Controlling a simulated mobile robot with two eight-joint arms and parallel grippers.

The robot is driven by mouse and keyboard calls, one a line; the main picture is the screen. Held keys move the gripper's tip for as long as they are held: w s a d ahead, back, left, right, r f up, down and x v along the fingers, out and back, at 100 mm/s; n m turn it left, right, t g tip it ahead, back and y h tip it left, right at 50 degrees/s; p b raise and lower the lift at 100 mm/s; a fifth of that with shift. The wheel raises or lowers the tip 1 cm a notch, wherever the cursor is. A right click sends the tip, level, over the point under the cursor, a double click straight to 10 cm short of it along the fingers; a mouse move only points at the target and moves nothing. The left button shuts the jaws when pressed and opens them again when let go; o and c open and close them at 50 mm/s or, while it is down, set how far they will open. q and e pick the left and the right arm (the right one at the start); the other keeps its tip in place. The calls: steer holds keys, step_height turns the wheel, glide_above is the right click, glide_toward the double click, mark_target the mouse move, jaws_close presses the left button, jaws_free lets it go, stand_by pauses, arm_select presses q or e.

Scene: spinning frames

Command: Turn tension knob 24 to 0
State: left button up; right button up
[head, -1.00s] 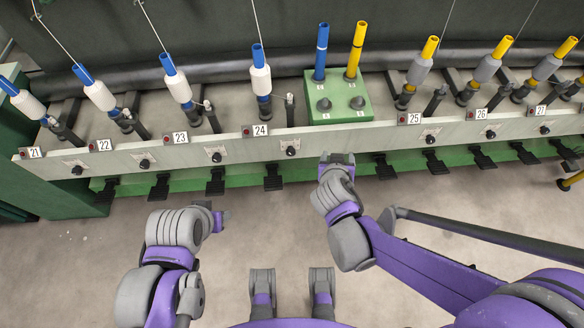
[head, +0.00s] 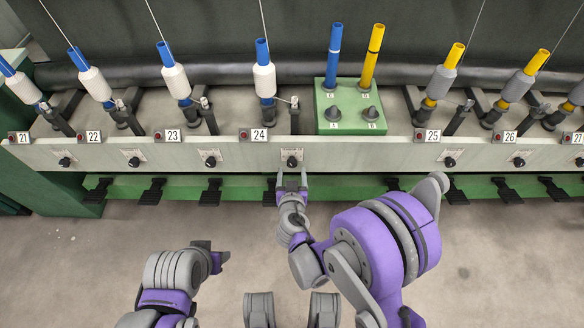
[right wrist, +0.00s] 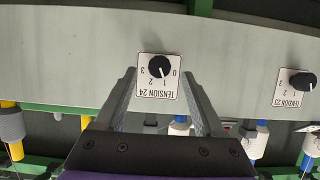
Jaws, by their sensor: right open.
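Tension knob 24 (head: 292,161) is a black knob on the pale front rail, right of the 24 tag. In the right wrist view the knob (right wrist: 158,66) sits on a white plate (right wrist: 145,93), seen upside down, marked 0 to 3. Its white line appears to point toward 1. My right gripper (head: 292,175) is open and empty just in front of and below the knob. In the right wrist view its fingers (right wrist: 159,78) stand on either side of the plate, apart from the knob. My left gripper (head: 218,256) is low at left, away from the rail; its jaws are unclear.
Knob 23 (head: 210,162) is to the left on the same rail (head: 370,155). A green box (head: 350,122) with knobs and blue and yellow tubes stands behind the rail. Black pedals (head: 211,192) stick out below. The floor in front is clear.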

mark_target(292, 166)
steer(key=shift+x, duration=1.85)
jaws_close()
